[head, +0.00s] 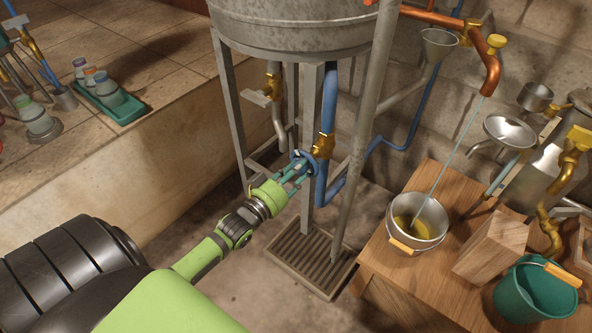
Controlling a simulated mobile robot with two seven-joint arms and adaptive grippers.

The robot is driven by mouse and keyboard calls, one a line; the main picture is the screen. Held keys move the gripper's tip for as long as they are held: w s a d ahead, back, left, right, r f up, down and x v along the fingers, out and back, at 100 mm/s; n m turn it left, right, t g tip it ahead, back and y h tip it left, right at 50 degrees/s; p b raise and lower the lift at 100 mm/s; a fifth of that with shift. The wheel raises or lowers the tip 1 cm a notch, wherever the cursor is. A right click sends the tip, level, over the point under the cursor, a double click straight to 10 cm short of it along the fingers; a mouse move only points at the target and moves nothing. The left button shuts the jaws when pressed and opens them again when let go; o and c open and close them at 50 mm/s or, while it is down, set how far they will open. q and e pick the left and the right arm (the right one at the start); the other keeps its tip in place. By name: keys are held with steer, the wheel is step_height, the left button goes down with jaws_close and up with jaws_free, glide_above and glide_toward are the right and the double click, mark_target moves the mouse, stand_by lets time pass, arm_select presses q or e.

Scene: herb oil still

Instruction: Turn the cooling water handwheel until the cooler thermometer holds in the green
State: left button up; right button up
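The blue cooling water handwheel (303,156) sits on a brass valve (323,146) on the blue pipe below the large grey metal tank. My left gripper (299,172) reaches in from the lower left, with its teal fingertips at the handwheel. The fingers overlap the wheel's lower part, and I cannot tell whether they grip its rim. My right gripper is not in view. I cannot make out the cooler thermometer or its green band in this view.
The grey tank (290,32) stands on metal legs around the valve, above a floor grate (300,262). A wooden bench (385,262) at right holds a metal pail (419,212) with yellow liquid and a green bucket (538,296). A teal tray (128,108) with jars lies on the left ledge.

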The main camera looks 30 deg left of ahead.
arm_select(q)
steer(key=shift+r, duration=0.15)
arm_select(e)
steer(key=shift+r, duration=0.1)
arm_select(q)
steer(key=shift+m+p, duration=0.5)
steer(key=shift+m, duration=0.1)
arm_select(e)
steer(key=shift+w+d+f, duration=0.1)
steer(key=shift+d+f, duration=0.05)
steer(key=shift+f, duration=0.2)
arm_select(q)
steer(key=o, duration=1.2)
steer(key=shift+c, duration=0.2)
steer(key=s+a, duration=0.1)
steer(key=s, duration=1.1)
